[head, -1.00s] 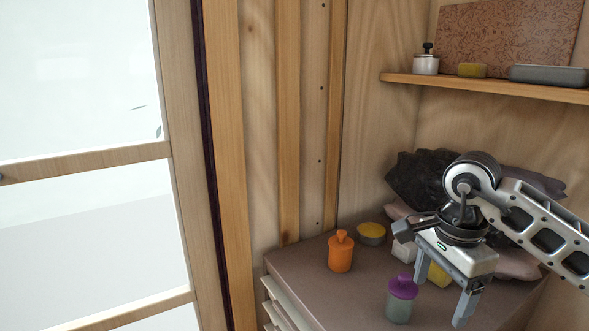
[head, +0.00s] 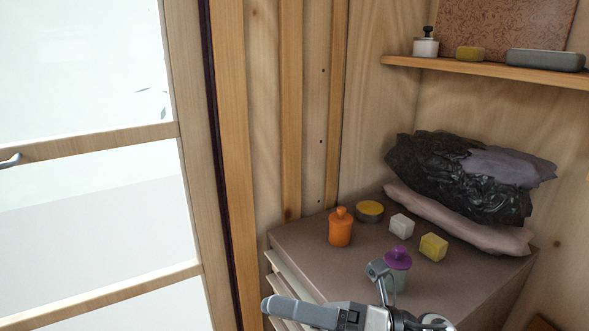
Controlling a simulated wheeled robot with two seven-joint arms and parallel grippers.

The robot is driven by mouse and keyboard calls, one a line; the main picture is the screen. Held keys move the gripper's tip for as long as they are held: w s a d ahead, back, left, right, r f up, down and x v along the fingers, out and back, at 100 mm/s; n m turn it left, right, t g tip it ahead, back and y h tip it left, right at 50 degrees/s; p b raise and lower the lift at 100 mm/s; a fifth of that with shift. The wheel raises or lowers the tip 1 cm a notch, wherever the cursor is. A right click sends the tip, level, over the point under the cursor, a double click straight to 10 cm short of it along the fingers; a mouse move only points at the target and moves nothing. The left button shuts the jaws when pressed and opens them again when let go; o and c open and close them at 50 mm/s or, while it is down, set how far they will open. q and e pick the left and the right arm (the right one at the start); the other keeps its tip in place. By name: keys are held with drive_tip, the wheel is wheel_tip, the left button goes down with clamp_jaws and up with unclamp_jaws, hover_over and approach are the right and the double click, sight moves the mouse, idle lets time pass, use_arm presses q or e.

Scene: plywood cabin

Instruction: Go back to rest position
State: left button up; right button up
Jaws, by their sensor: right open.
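My right gripper (head: 292,309) is at the bottom of the head view, in front of the drawer cabinet (head: 310,257). It points left and is partly cut off by the lower edge. It is open, and nothing shows between its fingers. My left gripper is not in view.
On the cabinet top are an orange jar (head: 340,229), a yellow-topped round tin (head: 370,211), a white block (head: 402,226) and a yellow block (head: 433,247). Dark bags (head: 460,175) lie behind. A shelf (head: 480,70) is above; a window (head: 80,80) is left.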

drive_tip(key=w+d+f+m+t+h, duration=0.1)
drive_tip(key=d+f+m+t+h, duration=0.3)
drive_tip(key=m, duration=0.6)
drive_tip(key=w+d+f+m+t+h, duration=0.2)
drive_tip(key=m+t+h, duration=0.2)
drive_tip(key=m+t, duration=0.4)
drive_tip(key=w+d+f+m+t+h, duration=0.1)
drive_tip(key=d+f+m+t+h, duration=0.25)
drive_tip(key=m, duration=0.75)
drive_tip(key=s+d+f+m+g+h, duration=0.2)
drive_tip(key=s+f+m, duration=0.3)
drive_tip(key=f, duration=0.3)
drive_tip(key=s+d+f+m+g+h, duration=0.3)
drive_tip(key=s+f+m+g+h, duration=0.1)
drive_tip(key=s+f+m, duration=0.2)
drive_tip(key=shift+f+m+g+p, duration=0.35)
drive_tip(key=shift+f+p, duration=0.1)
drive_tip(key=shift+f, duration=0.4)
